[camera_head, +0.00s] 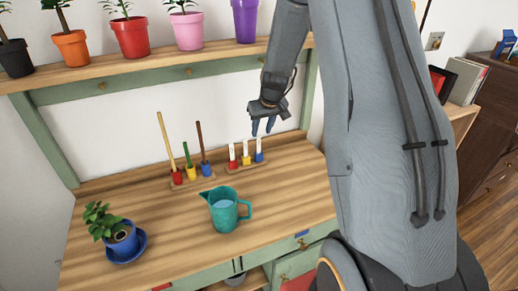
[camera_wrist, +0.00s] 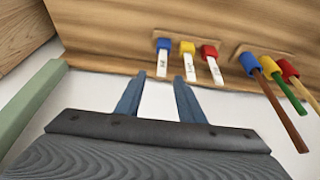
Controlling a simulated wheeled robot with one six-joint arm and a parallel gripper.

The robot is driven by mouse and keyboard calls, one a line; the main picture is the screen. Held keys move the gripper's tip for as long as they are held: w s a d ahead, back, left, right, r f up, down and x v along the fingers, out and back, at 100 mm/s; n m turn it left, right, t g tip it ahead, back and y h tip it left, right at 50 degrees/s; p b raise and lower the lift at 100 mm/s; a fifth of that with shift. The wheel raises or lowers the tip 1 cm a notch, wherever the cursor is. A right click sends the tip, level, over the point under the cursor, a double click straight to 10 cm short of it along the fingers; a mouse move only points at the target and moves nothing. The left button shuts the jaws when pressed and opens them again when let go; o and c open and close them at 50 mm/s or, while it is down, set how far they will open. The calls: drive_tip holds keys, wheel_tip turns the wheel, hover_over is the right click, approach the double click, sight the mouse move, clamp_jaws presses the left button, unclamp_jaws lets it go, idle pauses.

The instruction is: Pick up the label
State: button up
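Three white labels with dark writing stand in a small wooden holder. In the wrist view they are the blue-based label (camera_wrist: 163,68), the yellow-based label (camera_wrist: 188,68) and the red-based label (camera_wrist: 214,70). In the head view they stand at the back right of the bench: red-based (camera_head: 232,153), yellow-based (camera_head: 246,147) and blue-based (camera_head: 260,145). My gripper (camera_head: 263,127) is above them, close to the blue-based one. Its two fingers (camera_wrist: 159,78) are apart with nothing held. The blue-based label's end shows between the fingertips in the wrist view; I cannot tell the depth.
Several coloured wooden-handled tools (camera_head: 187,158) stand in a holder left of the labels. A teal watering jug (camera_head: 223,213) and a blue potted plant (camera_head: 121,240) are on the bench (camera_head: 170,225). A shelf (camera_head: 160,65) with several pots runs above.

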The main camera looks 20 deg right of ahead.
sight(259, 137)
drive_tip(key=shift+p+x, duration=1.15)
drive_tip(key=shift+x, duration=1.6)
drive_tip(key=shift+w+a, duration=0.1)
drive_tip(key=shift+a, duration=0.05)
drive_tip(key=shift+r, duration=0.1)
clamp_jaws()
